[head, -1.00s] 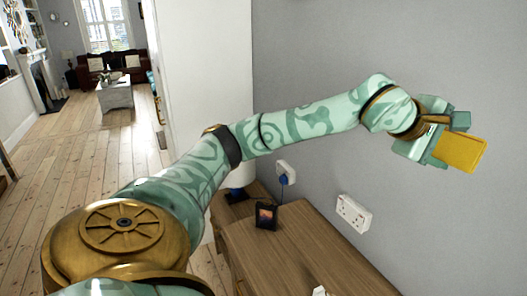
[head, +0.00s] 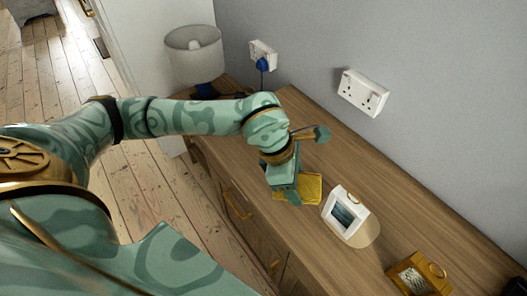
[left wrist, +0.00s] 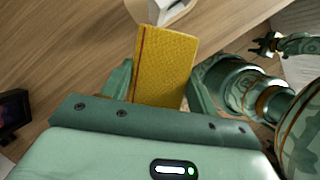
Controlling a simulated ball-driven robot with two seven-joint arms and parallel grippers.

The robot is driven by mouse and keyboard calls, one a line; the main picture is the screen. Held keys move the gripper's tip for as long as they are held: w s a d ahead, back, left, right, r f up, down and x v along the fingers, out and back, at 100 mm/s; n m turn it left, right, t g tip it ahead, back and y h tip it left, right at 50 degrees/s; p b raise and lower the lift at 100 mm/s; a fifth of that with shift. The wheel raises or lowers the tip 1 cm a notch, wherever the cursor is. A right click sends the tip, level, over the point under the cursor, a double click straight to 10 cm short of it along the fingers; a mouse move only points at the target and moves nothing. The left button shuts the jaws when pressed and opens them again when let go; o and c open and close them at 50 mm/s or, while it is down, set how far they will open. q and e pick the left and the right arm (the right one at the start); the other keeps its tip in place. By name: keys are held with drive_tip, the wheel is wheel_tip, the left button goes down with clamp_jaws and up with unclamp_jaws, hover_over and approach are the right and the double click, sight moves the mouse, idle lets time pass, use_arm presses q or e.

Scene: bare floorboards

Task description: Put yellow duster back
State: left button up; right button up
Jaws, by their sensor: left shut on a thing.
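The yellow duster (head: 313,190) is a flat yellow block, held over the wooden cabinet top in the head view. My left gripper (head: 291,190) is shut on it. In the left wrist view the duster (left wrist: 167,62) sticks out from between the two fingers of my left gripper (left wrist: 158,95). I cannot tell whether it touches the cabinet top. A small dark pronged hand (left wrist: 265,46) at the right of the left wrist view looks like my right gripper, too small to read.
A white framed object (head: 346,214) stands close right of the duster on the cabinet (head: 385,190). A brass object (head: 418,274) stands nearer the front. A lamp (head: 195,58) is at the back left. Wall sockets (head: 363,92) are above. Cabinet top between white object and wall is clear.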

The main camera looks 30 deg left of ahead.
use_arm(q)
drive_tip(key=w+a+f+b, duration=0.1)
drive_tip(key=w+a+f, duration=0.3)
drive_tip(key=f, duration=0.1)
drive_tip(key=w+a+f+b, duration=0.2)
drive_tip(key=w+a+f, duration=0.2)
drive_tip(key=w+a, duration=0.1)
drive_tip(key=shift+w+a+f+b, duration=0.1)
drive_tip(key=shift+w+f+b, duration=0.05)
drive_tip(key=shift+f+b, duration=0.2)
drive_tip(key=shift+w+a+f, duration=0.1)
drive_tip(key=shift+w+f, duration=0.05)
drive_tip(key=shift+f, duration=0.1)
wheel_tip(320, 180, down, 4)
drive_tip(key=shift+w+a+r+b, duration=0.1)
drive_tip(key=shift+a+r+b, duration=0.1)
drive_tip(key=shift+b, duration=0.4)
drive_tip(key=o, duration=0.9)
